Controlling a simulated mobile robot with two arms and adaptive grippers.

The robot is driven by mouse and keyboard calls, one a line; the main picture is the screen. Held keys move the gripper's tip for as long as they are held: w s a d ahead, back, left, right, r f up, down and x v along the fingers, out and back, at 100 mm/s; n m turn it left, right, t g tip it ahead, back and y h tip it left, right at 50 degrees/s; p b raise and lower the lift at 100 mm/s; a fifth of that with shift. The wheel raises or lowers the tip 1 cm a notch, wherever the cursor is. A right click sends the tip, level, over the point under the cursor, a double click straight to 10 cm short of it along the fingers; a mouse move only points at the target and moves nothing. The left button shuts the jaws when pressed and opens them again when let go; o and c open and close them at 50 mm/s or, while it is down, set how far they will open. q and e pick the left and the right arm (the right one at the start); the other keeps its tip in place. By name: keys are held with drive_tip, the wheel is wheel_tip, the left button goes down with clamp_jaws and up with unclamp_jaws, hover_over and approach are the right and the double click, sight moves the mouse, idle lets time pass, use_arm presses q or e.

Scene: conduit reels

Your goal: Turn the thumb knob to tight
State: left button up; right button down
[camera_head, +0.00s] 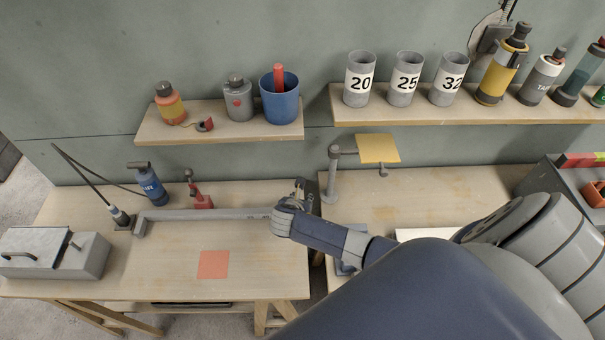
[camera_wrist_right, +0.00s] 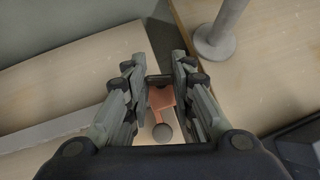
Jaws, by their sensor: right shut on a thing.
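My right gripper (camera_head: 299,191) is at the right end of the left bench, beside the end of a long grey conduit (camera_head: 205,214). In the right wrist view the gripper (camera_wrist_right: 160,76) is shut on a small dark part (camera_wrist_right: 160,80), apparently the thumb knob, which spans the gap between the fingertips. Just below it, between the fingers, are an orange-red fitting (camera_wrist_right: 164,98) and a grey round end (camera_wrist_right: 162,133). The knob's turn position cannot be read. In the head view the gripper hides most of this fitting. My left gripper is not in view.
A red clamp (camera_head: 200,200), a blue bottle (camera_head: 149,186) and a grey box (camera_head: 55,254) stand on the left bench. A grey post (camera_head: 332,178) with a yellow plate (camera_head: 378,148) stands close behind the gripper, on the right bench. An orange square (camera_head: 213,265) lies in open bench space.

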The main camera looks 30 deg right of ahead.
drive_tip(key=shift+w+a+m+g+h, duration=0.2)
drive_tip(key=shift+m+g+h, duration=0.35)
drive_tip(key=shift+m, duration=0.45)
drive_tip(key=shift+m+g+h, duration=0.25)
drive_tip(key=shift+m+g, duration=0.5)
drive_tip(key=shift+m, duration=0.15)
drive_tip(key=m+g, duration=0.1)
drive_tip(key=m+b, duration=0.1)
drive_tip(key=m+g+b, duration=0.1)
drive_tip(key=shift+w+f+m+g+h, duration=0.15)
drive_tip(key=shift+w+m+g+h, duration=0.15)
drive_tip(key=shift+h, duration=0.1)
drive_tip(key=m+g+b, duration=0.2)
drive_tip(key=m+b, duration=0.1)
drive_tip(key=m+g+b, duration=0.2)
drive_tip(key=b, duration=0.2)
drive_tip(key=shift+w+f+m+g+y, duration=0.15)
drive_tip(key=shift+m+g+y, duration=0.15)
drive_tip(key=shift+m+y, duration=0.1)
drive_tip(key=shift+d+r+m+g+y+b, duration=0.1)
drive_tip(key=shift+r+m+g+y+b, duration=0.15)
drive_tip(key=shift+m+g+b, duration=0.6)
drive_tip(key=shift+t+b, duration=0.25)
drive_tip(key=shift+b, duration=0.1)
drive_tip(key=c, duration=1.4)
unclamp_jaws()
drive_tip(key=shift+o, duration=0.2)
